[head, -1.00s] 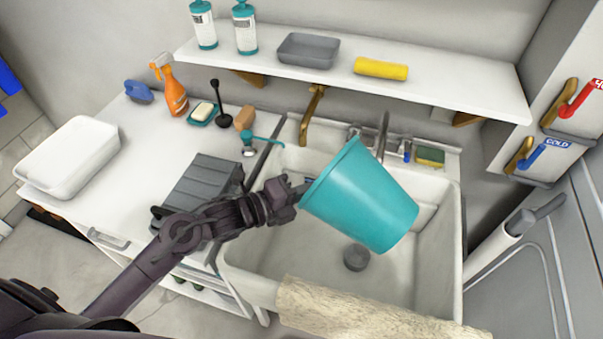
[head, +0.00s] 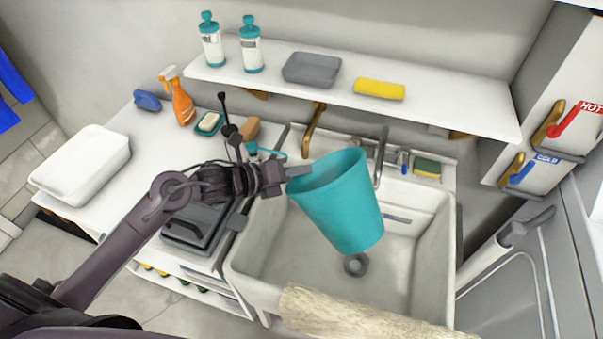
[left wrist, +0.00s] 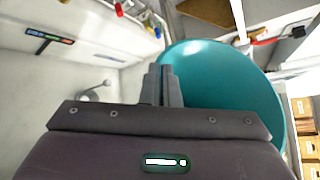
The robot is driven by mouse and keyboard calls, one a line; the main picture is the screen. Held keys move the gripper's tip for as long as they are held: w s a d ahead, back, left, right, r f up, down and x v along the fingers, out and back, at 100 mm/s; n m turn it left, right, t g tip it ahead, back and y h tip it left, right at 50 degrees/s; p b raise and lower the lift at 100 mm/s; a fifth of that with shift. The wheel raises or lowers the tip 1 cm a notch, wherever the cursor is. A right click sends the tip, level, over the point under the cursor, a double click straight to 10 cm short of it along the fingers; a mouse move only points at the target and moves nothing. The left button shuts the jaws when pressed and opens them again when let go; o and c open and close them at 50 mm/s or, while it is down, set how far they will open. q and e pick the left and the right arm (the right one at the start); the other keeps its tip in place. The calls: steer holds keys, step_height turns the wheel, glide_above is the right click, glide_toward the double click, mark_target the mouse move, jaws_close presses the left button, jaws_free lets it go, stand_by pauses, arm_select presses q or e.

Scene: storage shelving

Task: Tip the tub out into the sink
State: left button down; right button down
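The teal tub (head: 342,207) hangs over the sink, its mouth up and tilted slightly toward the upper left, its base toward the lower right. My left gripper (head: 297,171) is shut on the tub's rim at its left side. In the left wrist view, the two fingers (left wrist: 161,84) are close together at the edge of the tub (left wrist: 232,85). Whether anything lies in the tub cannot be made out. The white sink (head: 275,240) lies below, with a dark round drain (head: 355,265) in its floor, partly near the tub's base. My right gripper is not in view.
A brass-coloured bracket (head: 314,128) and a faucet (head: 381,155) stand behind the tub. A white shelf (head: 450,112) with bottles, a grey tray and a yellow roll runs above. A beige towel (head: 350,318) hangs over the sink's front edge. The counter (head: 150,150) is at left.

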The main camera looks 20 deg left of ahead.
arm_select(q)
step_height(320, 180, up, 12)
steer(key=w+a+m+t+y+p, duration=0.1)
steer(key=m+y, duration=0.3)
steer(key=m, duration=0.1)
steer(key=shift+a+r+m+t, duration=0.2)
steer(key=shift+a+m+t, duration=0.1)
steer(key=shift+a, duration=0.1)
stand_by(0.5)
